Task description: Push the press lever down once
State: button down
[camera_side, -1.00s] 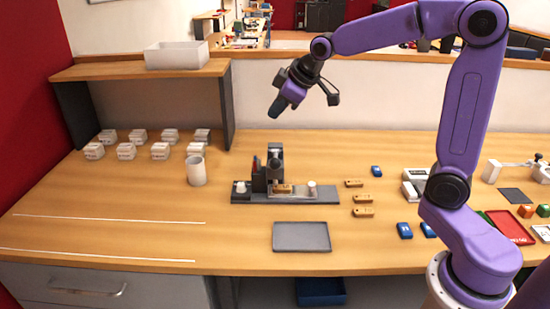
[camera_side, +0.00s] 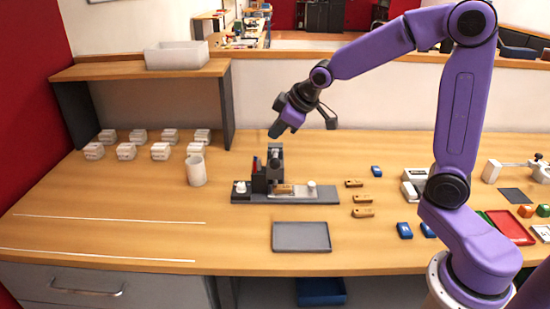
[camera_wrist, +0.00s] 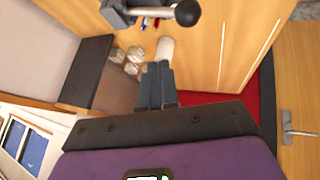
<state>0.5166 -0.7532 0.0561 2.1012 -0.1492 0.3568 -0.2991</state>
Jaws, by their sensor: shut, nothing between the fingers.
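The press (camera_side: 274,162) is a dark grey upright on a long grey base (camera_side: 325,198) in the middle of the table. In the wrist view, its lever shows as a grey bar ending in a black ball knob (camera_wrist: 187,12) at the top edge. In the side view the lever is too small to make out clearly. My gripper (camera_side: 274,133) is shut and empty, just above the press top and apart from it. In the wrist view its closed fingers (camera_wrist: 156,72) lie below the knob, with a gap between. A wooden piece (camera_side: 285,189) sits at the press foot.
A grey tray (camera_side: 301,237) lies in front of the press and a white cup (camera_side: 196,170) stands to its left. Several wooden blocks (camera_side: 363,212) lie to its right. A shelf (camera_side: 140,69) stands at the back left. The front left table is mostly clear.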

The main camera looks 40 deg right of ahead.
aim_at(277, 159)
jog(key=shift+s+a+f, duration=0.15)
jog(key=shift+f, duration=0.65)
jog(key=shift+s+a+f, duration=0.15)
jog(key=shift+f, duration=0.65)
jog(key=shift+f, duration=0.1)
dwell(0.8)
jog(key=shift+f, duration=0.3)
jog(key=shift+s+a+f, duration=0.15)
jog(key=shift+s+f, duration=0.05)
jog(key=shift+f, duration=0.45)
jog(key=shift+s+a+f, duration=0.1)
jog(key=shift+s+f, duration=0.05)
jog(key=shift+f, duration=0.45)
dwell(1.6)
dwell(0.4)
jog(key=shift+w+d+r, duration=0.15)
jog(key=shift+w+r, duration=0.05)
jog(key=shift+r, duration=0.65)
jog(key=shift+w+d+r, duration=0.1)
jog(key=shift+w+r, duration=0.05)
jog(key=shift+r, duration=0.65)
jog(key=shift+w+d+r, duration=0.15)
jog(key=shift+r, duration=0.65)
jog(key=shift+w+d+r, duration=0.15)
jog(key=shift+r, duration=0.7)
jog(key=shift+w+d+r, duration=0.15)
jog(key=shift+r, duration=0.65)
